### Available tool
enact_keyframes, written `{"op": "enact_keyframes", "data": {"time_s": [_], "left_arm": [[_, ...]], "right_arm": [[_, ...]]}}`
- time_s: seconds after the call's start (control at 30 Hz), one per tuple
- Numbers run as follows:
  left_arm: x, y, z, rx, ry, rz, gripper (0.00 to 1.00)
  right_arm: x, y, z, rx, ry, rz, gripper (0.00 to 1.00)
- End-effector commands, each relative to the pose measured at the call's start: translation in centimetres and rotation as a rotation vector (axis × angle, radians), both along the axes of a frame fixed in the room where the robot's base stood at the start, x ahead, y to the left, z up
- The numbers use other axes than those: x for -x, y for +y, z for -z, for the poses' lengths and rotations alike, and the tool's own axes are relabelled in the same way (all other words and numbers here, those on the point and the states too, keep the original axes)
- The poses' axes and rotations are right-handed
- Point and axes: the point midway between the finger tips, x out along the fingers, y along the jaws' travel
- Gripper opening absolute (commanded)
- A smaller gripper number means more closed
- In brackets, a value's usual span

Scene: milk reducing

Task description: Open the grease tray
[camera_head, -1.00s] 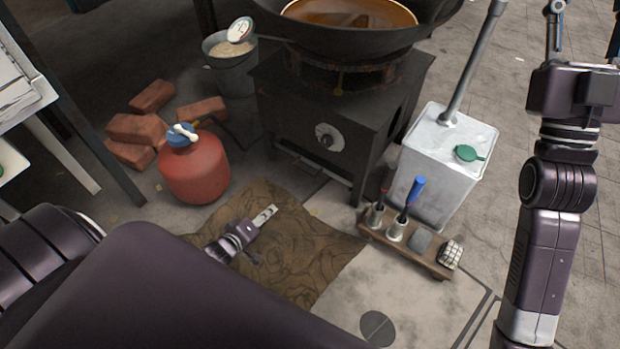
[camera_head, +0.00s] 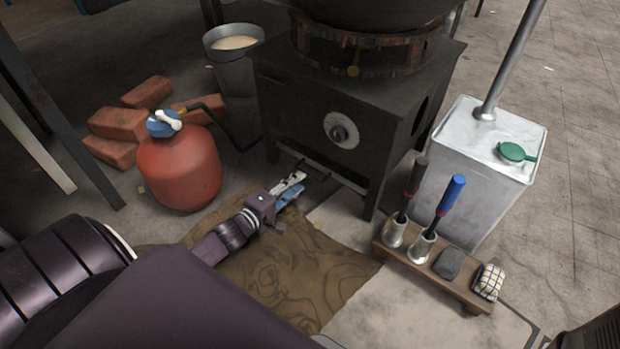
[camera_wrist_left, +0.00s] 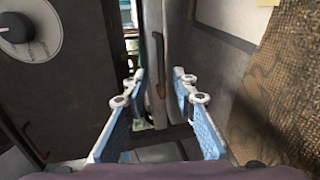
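The dark stove (camera_head: 345,95) stands on the floor with a round knob on its front. The grease tray (camera_head: 314,170) sits low under the stove front and shows as a thin dark handle bar and edge. In the left wrist view the tray's brownish handle (camera_wrist_left: 158,62) lies ahead, between the lines of the fingers. My left gripper (camera_head: 295,184) is low in front of the stove, just short of the handle. Its blue-padded fingers (camera_wrist_left: 155,92) are apart with nothing clearly held between them. My right gripper is out of view.
A red gas bottle (camera_head: 180,168) stands left of my left gripper, near several bricks (camera_head: 118,125). A metal can (camera_head: 470,165) and a wooden tool rack (camera_head: 425,265) stand to the right. A brown mat (camera_head: 290,275) lies flat below the gripper.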

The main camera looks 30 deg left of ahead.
Motion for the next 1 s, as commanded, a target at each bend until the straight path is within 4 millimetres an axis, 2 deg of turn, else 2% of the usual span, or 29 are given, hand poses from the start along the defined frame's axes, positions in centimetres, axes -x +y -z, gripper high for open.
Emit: {"op": "enact_keyframes", "data": {"time_s": [0.03,0.1,0.4,0.83,1.0], "left_arm": [[-0.8,0.0,0.5,-0.002,-0.003,0.0,0.25],[-1.9,-0.1,0.8,-0.003,-0.003,0.001,0.25],[-5.3,-0.4,1.4,-0.003,0.0,0.001,0.25],[-6.1,-0.5,1.3,-0.001,0.002,-0.001,0.25],[-6.1,-0.5,1.3,-0.001,0.002,-0.001,0.08]], "right_arm": [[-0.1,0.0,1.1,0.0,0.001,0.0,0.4],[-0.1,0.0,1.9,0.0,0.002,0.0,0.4],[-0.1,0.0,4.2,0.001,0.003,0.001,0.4],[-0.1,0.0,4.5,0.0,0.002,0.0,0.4],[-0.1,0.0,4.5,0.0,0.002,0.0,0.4]]}}
